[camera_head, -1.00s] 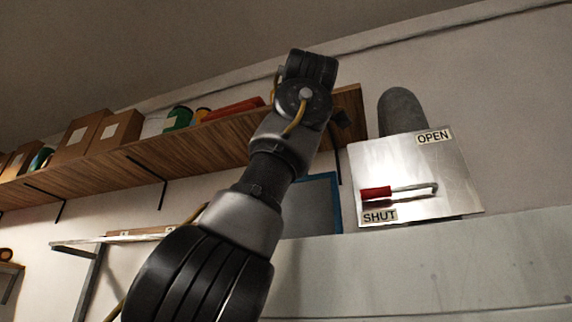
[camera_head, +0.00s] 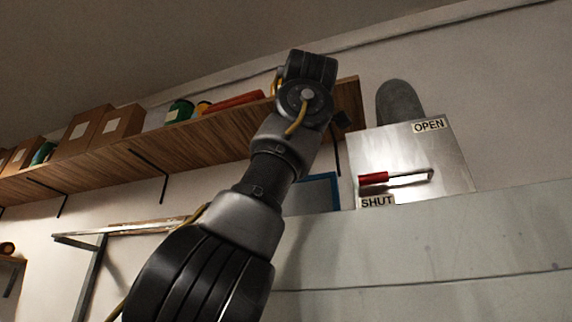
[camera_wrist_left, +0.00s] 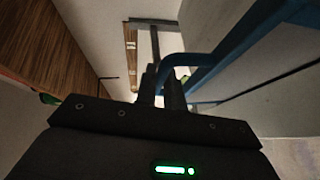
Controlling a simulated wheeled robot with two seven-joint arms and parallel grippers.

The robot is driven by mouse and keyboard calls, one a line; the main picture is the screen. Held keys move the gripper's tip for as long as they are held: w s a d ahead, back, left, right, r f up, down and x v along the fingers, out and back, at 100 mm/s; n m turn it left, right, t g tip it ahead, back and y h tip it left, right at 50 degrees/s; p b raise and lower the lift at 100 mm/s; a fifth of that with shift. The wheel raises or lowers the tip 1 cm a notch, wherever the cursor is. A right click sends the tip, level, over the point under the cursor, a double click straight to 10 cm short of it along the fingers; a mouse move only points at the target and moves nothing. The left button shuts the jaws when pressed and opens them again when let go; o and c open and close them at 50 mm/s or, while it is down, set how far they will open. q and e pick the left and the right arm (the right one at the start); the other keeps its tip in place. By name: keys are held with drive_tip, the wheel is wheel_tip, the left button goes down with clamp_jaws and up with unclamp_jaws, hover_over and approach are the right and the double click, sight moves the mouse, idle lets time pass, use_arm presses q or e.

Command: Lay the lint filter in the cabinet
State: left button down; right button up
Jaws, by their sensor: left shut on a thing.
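The lint filter appears to be the blue-framed panel (camera_head: 322,193), partly hidden behind my left arm in the head view. In the left wrist view its blue frame (camera_wrist_left: 235,45) runs up to the right, with a bent blue handle at its near side. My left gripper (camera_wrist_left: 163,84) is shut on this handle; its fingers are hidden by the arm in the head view. A large pale grey body (camera_head: 430,245) fills the lower right of the head view; I cannot tell whether it is the cabinet, and no opening shows. My right gripper is not in view.
A wooden shelf (camera_head: 215,140) with cardboard boxes (camera_head: 116,129) and a red roll (camera_head: 235,102) runs along the wall. A metal plate (camera_head: 440,160) marked OPEN and SHUT carries a red-handled lever (camera_head: 373,179). A bracketed rack (camera_head: 130,229) stands lower left.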

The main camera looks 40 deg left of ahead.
use_arm(q)
wheel_tip(320, 180, down, 6)
drive_tip(key=b, duration=0.6)
drive_tip(key=shift+f, duration=0.25)
idle(0.9)
drive_tip(key=shift+f+b, duration=0.2)
drive_tip(key=shift+b, duration=0.1)
idle(0.3)
drive_tip(key=c, duration=1.4)
unclamp_jaws()
drive_tip(key=shift+s+d, duration=0.1)
drive_tip(key=v, duration=1)
drive_tip(key=shift+s+d+p, duration=0.2)
drive_tip(key=shift+d+p, duration=0.05)
drive_tip(key=shift+p, duration=0.1)
